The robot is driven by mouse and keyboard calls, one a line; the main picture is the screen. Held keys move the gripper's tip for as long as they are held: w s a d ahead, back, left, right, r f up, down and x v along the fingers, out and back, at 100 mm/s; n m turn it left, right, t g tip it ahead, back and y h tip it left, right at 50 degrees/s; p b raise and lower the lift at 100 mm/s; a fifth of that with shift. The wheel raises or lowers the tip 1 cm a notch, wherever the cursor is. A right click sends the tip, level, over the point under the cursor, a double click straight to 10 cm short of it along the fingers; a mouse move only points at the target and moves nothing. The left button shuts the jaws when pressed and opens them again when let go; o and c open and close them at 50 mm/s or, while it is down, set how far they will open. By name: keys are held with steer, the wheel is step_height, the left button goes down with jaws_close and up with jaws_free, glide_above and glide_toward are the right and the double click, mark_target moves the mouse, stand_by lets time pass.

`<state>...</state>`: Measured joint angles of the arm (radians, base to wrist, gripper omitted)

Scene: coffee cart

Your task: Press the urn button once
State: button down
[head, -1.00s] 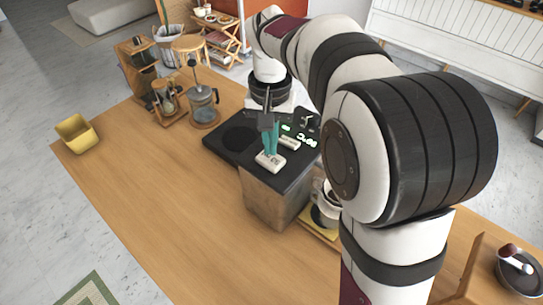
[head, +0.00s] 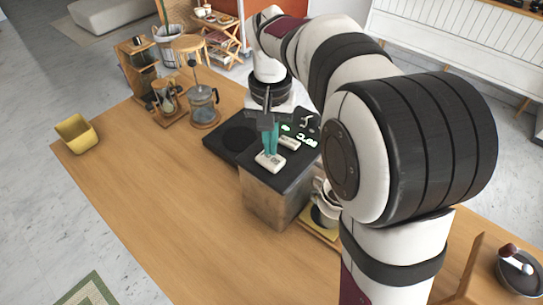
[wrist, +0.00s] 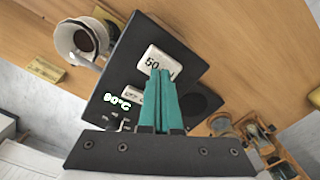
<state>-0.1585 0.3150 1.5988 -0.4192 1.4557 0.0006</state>
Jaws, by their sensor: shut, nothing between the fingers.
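The urn (head: 272,199) is a box with metal sides and a dark top panel on the wooden table. A white button (head: 270,165) sits near the panel's front edge; in the wrist view this button (wrist: 150,57) carries a label starting "50", partly covered. A second white button (head: 291,142) lies farther back, beside a lit digit display (head: 307,141). My gripper (head: 270,152) points down with its teal fingers together and empty. In the wrist view the fingertips (wrist: 160,74) overlap the "50" button. I cannot tell whether they touch it or hover just above.
A glass press (head: 204,103) and wooden stands are at the back left. A yellow container (head: 76,134) sits at the left edge. The table's front left is clear.

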mark_target(272, 161)
steer(key=shift+f, duration=1.05)
steer(key=shift+r, duration=1.05)
stand_by(1.5)
step_height(272, 161, up, 5)
steer(key=shift+f, duration=0.1)
steer(key=shift+s+d, duration=0.1)
steer(key=shift+s, duration=0.2)
steer(key=s+d+f+m+y, duration=0.1)
steer(key=s+f, duration=0.2)
steer(key=s, duration=0.9)
steer(key=s+d+f+m, duration=0.1)
steer(key=s+f, duration=0.3)
steer(key=s, duration=0.9)
steer(key=shift+s+d+f+m+y, duration=0.25)
steer(key=shift+s+d+m+y, duration=0.05)
steer(key=shift+y, duration=0.1)
